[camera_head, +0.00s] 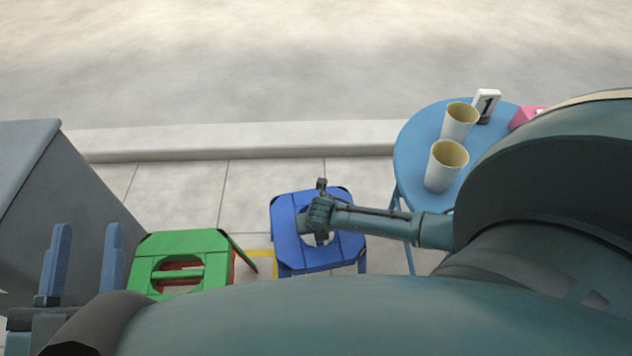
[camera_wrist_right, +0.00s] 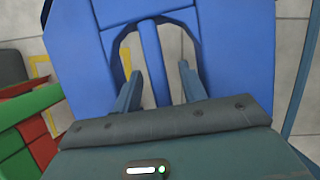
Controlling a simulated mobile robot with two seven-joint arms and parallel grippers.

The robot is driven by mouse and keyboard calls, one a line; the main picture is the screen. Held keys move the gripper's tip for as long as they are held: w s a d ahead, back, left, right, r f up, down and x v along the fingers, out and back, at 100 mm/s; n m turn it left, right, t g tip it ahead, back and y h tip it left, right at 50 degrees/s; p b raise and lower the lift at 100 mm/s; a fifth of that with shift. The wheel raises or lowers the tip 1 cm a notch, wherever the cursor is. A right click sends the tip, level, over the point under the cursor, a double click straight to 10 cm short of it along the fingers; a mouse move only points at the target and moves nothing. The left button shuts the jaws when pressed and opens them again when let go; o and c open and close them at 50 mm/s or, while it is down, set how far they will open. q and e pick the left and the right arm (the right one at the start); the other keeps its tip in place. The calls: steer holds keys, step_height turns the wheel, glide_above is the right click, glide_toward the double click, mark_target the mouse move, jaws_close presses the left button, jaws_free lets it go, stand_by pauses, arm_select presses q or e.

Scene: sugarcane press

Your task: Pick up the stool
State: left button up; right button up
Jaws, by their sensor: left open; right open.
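A blue stool (camera_head: 286,222) stands on the paved ground in the middle of the head view, with an opening in its seat. In the right wrist view the blue seat (camera_wrist_right: 230,50) fills the upper part, with a bar across its opening. My right gripper (camera_wrist_right: 160,72) is open, its two fingers at the seat opening, one on each side of the bar. Contact cannot be told. In the head view my right wrist covers part of the opening, and the fingertips are hidden. My left gripper (camera_head: 86,240) is open and empty at the lower left, away from the blue stool.
A green stool (camera_head: 190,242) with red parts under it stands left of the blue one; a yellow piece (camera_head: 262,256) shows between them. A round blue table (camera_head: 415,150) with two cups, a number sign and a pink item stands right. A grey box (camera_head: 70,210) stands left.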

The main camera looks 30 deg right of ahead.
steer(key=shift+f, duration=0.25)
stand_by(0.3)
jaws_close()
stand_by(0.4)
steer(key=shift+w+r, duration=0.1)
